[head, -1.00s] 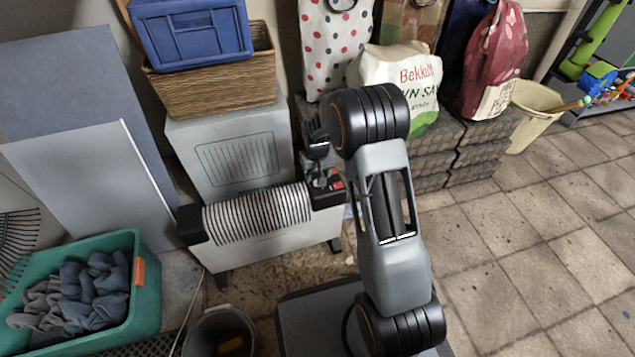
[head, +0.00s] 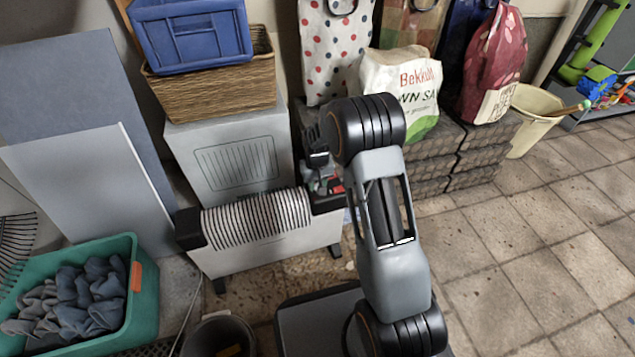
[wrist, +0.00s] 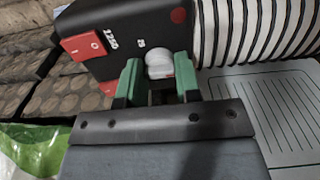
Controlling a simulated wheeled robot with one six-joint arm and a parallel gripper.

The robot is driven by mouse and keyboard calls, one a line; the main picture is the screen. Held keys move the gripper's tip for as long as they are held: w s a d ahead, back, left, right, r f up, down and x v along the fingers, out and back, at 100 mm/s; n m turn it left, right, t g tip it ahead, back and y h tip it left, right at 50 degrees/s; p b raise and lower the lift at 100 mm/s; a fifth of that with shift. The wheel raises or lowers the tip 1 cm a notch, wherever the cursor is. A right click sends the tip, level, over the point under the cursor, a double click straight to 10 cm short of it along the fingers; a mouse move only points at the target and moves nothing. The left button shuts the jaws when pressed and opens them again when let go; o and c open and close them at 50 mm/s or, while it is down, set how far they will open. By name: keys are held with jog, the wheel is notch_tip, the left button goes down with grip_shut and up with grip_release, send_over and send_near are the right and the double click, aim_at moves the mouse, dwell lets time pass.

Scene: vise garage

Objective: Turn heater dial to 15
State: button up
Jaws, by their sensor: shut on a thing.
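The heater (head: 260,222) is a white unit with a ribbed top and black end caps. In the wrist view, its black end panel (wrist: 118,20) carries a white round dial (wrist: 158,64), a red rocker switch (wrist: 84,45) and white printed numbers. My gripper (wrist: 158,78) has green fingers, one on each side of the dial, and is shut on it. The fingers hide part of the dial, and I cannot read its setting. In the head view, my gripper (head: 324,180) is at the heater's right end, where my arm partly hides it and the dial is not clear.
A white cabinet (head: 230,155) stands close behind the heater, with a wicker basket (head: 210,90) and a blue crate (head: 192,35) on top. Stacked pavers (head: 480,150) and a white sack (head: 390,75) stand to the right. A green tub (head: 142,300) is at left. Tiled floor is clear at right.

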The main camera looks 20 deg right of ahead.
jog(key=shift+c, duration=1.2)
jog(key=m+p, duration=0.2)
jog(key=m, duration=0.1)
jog(key=shift+r, duration=0.2)
jog(key=m+p, duration=0.2)
jog(key=m, duration=0.2)
jog(key=shift+m+p, duration=0.3)
jog(key=shift+m, duration=0.1)
jog(key=m+p, duration=0.1)
jog(key=m, duration=0.2)
jog(key=shift+f+m, duration=0.1)
jog(key=shift+m, duration=0.2)
jog(key=m+p, duration=0.2)
jog(key=m, duration=0.4)
jog(key=m+p, duration=0.1)
jog(key=m, duration=0.5)
jog(key=shift+f+m, duration=0.1)
jog(key=shift+m, duration=0.2)
